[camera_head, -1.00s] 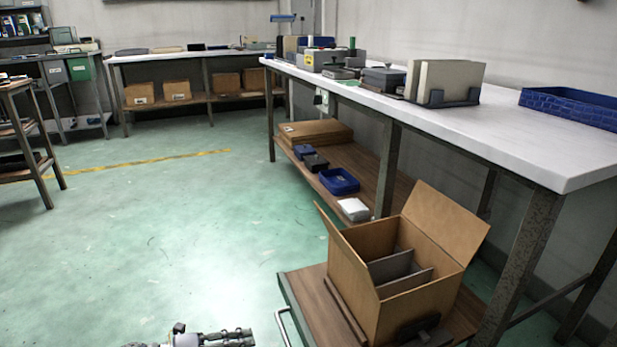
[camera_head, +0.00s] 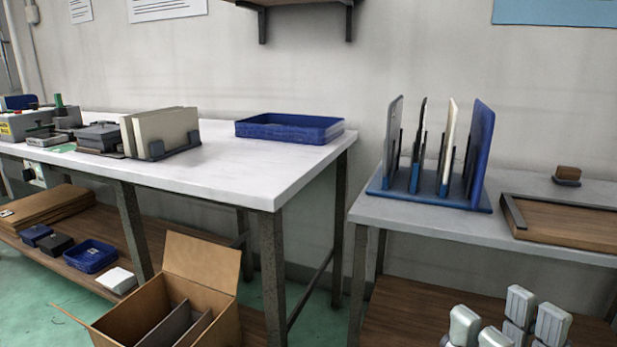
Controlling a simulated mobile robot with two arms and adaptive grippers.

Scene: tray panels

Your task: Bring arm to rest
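My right gripper (camera_head: 508,322) is at the bottom right of the head view, with its pale grey fingers pointing up. The fingers stand apart with a gap between them, and no object shows in the gap. The gripper appears in front of the lower shelf of the right-hand bench. Its lower part is cut off by the frame edge. My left gripper is not in view.
A white-topped bench (camera_head: 225,172) carries a blue tray (camera_head: 290,128). The grey bench (camera_head: 425,222) holds a blue rack of upright panels (camera_head: 481,150) and a wooden tray (camera_head: 565,227). Green floor shows at left.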

